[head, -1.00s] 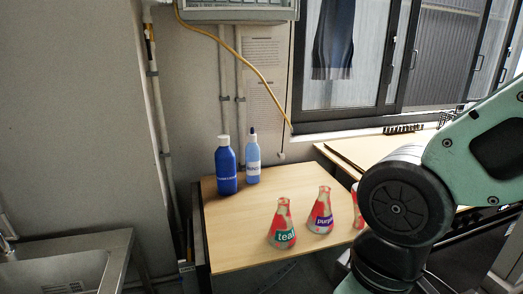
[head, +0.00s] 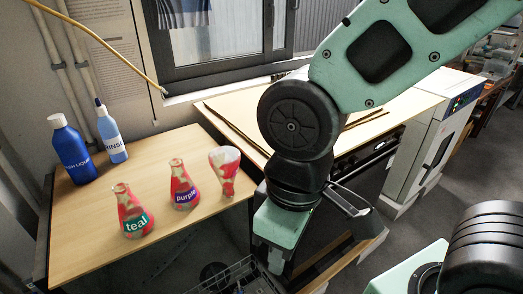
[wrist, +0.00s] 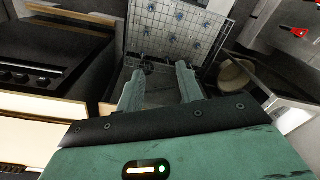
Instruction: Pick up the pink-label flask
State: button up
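Three red-and-white patterned flasks stand on the wooden table (head: 85,235) in the head view. The front one is the teal-label flask (head: 130,212), and behind it to the right is the purple-label flask (head: 183,185). The third flask (head: 224,168), furthest right, looks wide at the top and narrow at the bottom. I see no readable label on it, and no pink label shows. In the wrist view my gripper (wrist: 159,88) has its two fingers apart with nothing held between them. It points at a wire rack, away from the flasks.
A dark blue bottle (head: 71,152) and a light blue bottle (head: 110,135) stand at the table's back left. A wire rack (wrist: 180,25) lies beyond my fingers. A white cabinet (head: 430,150) stands at the right. The table's front is clear.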

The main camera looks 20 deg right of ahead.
aim_at(224, 161)
jog(key=l+u, duration=0.5)
jog(key=l, duration=0.25)
jog(key=l+u, duration=0.45)
jog(key=l, duration=0.35)
jog(key=u, duration=0.55)
